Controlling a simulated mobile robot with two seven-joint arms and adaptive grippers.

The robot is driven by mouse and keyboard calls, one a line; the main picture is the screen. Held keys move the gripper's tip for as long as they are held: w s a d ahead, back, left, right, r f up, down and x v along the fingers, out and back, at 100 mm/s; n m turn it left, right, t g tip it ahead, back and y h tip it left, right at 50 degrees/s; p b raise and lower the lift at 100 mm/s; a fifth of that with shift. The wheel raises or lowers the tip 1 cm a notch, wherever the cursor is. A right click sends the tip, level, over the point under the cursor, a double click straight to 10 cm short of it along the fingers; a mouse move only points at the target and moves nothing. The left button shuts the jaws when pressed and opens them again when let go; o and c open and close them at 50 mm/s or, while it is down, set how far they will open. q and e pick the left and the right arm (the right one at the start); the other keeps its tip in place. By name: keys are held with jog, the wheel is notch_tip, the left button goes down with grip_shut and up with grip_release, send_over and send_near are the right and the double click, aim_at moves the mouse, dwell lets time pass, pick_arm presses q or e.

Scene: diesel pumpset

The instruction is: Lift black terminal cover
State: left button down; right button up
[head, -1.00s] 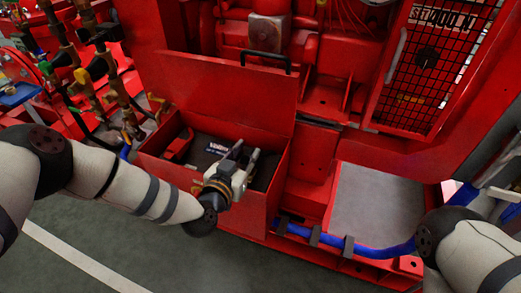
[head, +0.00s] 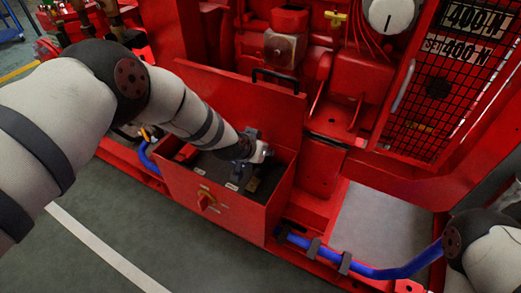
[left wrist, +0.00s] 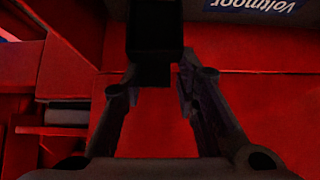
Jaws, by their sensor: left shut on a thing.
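My left gripper (head: 258,152) reaches into the open red box (head: 235,212) from the left, near the box's back right part. In the left wrist view its two fingers (left wrist: 158,88) stand on both sides of a black block, which I take for the black terminal cover (left wrist: 155,45), and are shut on it. In the head view the cover cannot be told clearly from the dark gripper and the dark box interior. Whether it is clear of its seat cannot be told. My right arm shows at the lower right; its gripper is out of view.
The raised red lid (head: 240,100) with a black handle (head: 279,80) stands behind the box. A blue hose (head: 370,270) runs along the base at right. A mesh guard (head: 430,90) stands at upper right.

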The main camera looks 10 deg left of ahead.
pick_arm(q)
jog(key=shift+w+d+f+b, duration=0.3)
jog(key=shift+w+d+b, duration=0.15)
jog(key=shift+d, duration=0.15)
jog(key=shift+w+r, duration=0.3)
jog(key=shift+w, duration=0.05)
jog(key=c, duration=1.5)
grip_release()
jog(key=shift+d, duration=0.1)
jog(key=shift+o, duration=0.5)
jog(key=shift+w+d+f, duration=0.1)
jog(key=shift+w+f, duration=0.05)
jog(key=shift+f, duration=0.1)
